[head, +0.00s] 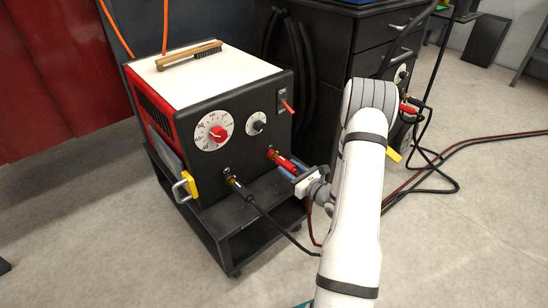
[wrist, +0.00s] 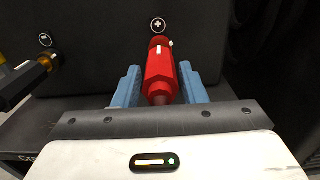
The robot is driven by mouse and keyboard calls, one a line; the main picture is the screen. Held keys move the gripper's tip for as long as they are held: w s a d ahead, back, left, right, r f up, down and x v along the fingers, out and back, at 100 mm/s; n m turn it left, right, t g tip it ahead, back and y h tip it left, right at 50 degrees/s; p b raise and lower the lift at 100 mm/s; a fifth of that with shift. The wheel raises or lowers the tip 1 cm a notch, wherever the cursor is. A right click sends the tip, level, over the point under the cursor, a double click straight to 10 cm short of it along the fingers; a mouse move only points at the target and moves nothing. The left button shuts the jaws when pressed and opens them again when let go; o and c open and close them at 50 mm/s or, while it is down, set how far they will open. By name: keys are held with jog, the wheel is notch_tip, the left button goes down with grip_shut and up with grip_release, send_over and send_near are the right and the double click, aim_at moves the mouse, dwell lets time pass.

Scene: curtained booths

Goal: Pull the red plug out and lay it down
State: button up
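The red plug (head: 285,162) sits in the right-hand lower socket on the front of a welding machine (head: 240,150). In the wrist view the plug (wrist: 160,75) points toward me below a plus mark, its far end at the panel. My gripper (head: 291,170) is at the plug, its two blue fingers (wrist: 157,88) on either side of it. A narrow dark gap shows between the left finger and the plug; the right finger is very close to it. The gripper looks open. The fingertips' depth along the plug is hard to judge.
A black plug with a brass collar (head: 236,183) and cable is in the socket to the left, below a minus mark. A brush (head: 190,54) lies on the machine's white top (head: 215,72). The machine stands on a dark cart (head: 235,235). Cables (head: 450,165) run over the floor at right.

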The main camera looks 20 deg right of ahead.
jog(key=c, duration=0.7)
jog(key=shift+c, duration=0.2)
jog(key=shift+f+n+b, duration=0.15)
jog(key=shift+n+b, duration=0.45)
jog(key=n+b, duration=0.4)
jog(key=shift+n, duration=0.4)
jog(key=n, duration=0.5)
jog(key=shift+w+r+n, duration=0.1)
jog(key=shift+r+n, duration=0.15)
jog(key=shift+n, duration=0.15)
jog(key=o, duration=1.2)
jog(key=shift+f, duration=0.1)
